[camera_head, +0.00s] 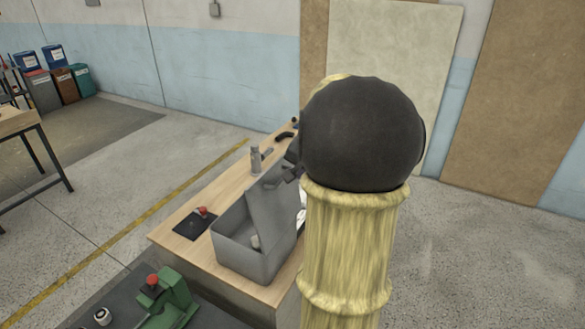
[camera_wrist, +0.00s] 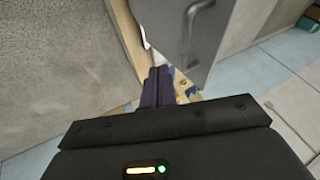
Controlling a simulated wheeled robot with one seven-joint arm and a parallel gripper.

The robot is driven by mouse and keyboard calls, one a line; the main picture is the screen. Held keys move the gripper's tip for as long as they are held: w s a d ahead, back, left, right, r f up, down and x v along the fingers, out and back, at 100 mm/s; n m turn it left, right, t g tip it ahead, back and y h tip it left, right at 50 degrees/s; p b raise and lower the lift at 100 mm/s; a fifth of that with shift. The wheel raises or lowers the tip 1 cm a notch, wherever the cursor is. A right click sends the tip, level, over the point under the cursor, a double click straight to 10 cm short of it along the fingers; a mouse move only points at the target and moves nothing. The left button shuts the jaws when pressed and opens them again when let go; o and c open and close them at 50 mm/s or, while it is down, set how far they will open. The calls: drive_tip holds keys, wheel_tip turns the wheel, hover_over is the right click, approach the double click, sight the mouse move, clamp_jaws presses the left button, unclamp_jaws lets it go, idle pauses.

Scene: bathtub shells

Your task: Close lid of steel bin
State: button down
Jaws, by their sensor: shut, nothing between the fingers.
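The steel bin (camera_head: 240,250) is a grey box on the wooden table in the head view. Its lid (camera_head: 272,217) stands raised, close to upright, on the bin's right side. In the wrist view a grey panel with a bar handle, seemingly the lid (camera_wrist: 207,45), is close by on the upper right. My gripper (camera_head: 284,176) is beside the lid's upper edge in the head view, partly hidden by my arm. The wrist view shows its dark fingers (camera_wrist: 158,82) together and empty, left of the panel. I cannot tell whether they touch it.
The wooden table (camera_head: 180,245) also bears a grey bottle (camera_head: 256,160) behind the bin and a dark pad (camera_head: 194,224) with a red-topped item to its left. A green machine (camera_head: 170,298) stands in front. Open floor lies left of the table.

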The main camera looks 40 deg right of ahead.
drive_tip(key=shift+w+a+f+p, duration=0.25)
drive_tip(key=shift+w+a+p, duration=0.1)
drive_tip(key=shift+w, duration=0.4)
drive_tip(key=shift+w+a+f+p, duration=0.2)
drive_tip(key=shift+w+a+p, duration=0.1)
drive_tip(key=shift+w, duration=0.4)
drive_tip(key=shift+w, duration=0.1)
drive_tip(key=shift+w+a+r, duration=0.1)
drive_tip(key=shift+w+a, duration=0.15)
drive_tip(key=shift+w, duration=0.15)
